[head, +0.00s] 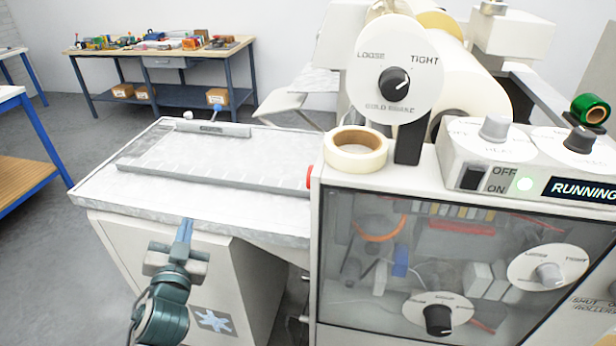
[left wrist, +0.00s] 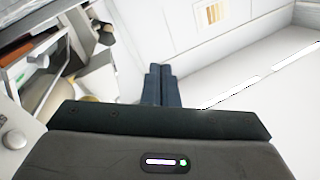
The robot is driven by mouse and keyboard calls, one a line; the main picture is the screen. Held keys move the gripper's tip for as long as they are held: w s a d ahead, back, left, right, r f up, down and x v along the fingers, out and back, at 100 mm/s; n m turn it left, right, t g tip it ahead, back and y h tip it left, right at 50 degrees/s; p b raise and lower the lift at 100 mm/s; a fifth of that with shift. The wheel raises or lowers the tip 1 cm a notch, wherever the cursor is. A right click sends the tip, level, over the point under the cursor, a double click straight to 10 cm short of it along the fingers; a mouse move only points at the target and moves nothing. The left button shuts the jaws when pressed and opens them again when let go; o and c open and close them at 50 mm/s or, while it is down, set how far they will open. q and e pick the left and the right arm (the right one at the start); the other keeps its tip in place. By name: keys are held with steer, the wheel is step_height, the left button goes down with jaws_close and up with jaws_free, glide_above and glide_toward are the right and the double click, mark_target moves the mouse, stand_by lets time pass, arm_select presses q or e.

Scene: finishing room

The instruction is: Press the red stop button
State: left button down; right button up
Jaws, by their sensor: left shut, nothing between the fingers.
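A red button (head: 309,176) shows edge-on at the upper left side of the machine cabinet (head: 322,200), just beside the table's right end. Only a thin part of it is visible, and no label on it can be read. My left gripper (head: 187,222) is shut and empty in front of the table's front edge, well to the left of the button and lower in the picture. Its closed fingers (left wrist: 158,69) also show in the left wrist view, pointing away from the camera. I cannot make out the button in the left wrist view. My right gripper is not in view.
The white work table (head: 110,195) carries a long metal bar (head: 215,180). A tape roll (head: 356,150) lies on the cabinet. A workbench (head: 160,55) stands behind. Grey floor is clear at left.

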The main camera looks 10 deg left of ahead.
arm_select(q)
steer(key=w+d+r+m+t+h, duration=0.1)
steer(key=d+r+m+t+h, duration=0.15)
steer(key=r, duration=0.35)
steer(key=w+d+r+m+t+h, duration=0.1)
steer(key=d+r+m+t+h, duration=0.2)
steer(key=r, duration=0.4)
steer(key=d+r+m+g+h, duration=0.3)
steer(key=d+m+g+h, duration=0.25)
steer(key=m+h, duration=0.45)
steer(key=d+r+m+g+h, duration=0.2)
steer(key=d+m+g+h, duration=0.35)
steer(key=m, duration=0.75)
steer(key=w+a+f+m+g+y, duration=0.1)
steer(key=w+a+f+g+y, duration=0.3)
steer(key=w+a+f+y, duration=0.1)
steer(key=shift+a+f+m+y, duration=0.35)
steer(key=shift+f+y, duration=0.1)
steer(key=shift+y, duration=0.05)
steer(key=shift+s+d+g, duration=0.1)
steer(key=shift+g, duration=0.15)
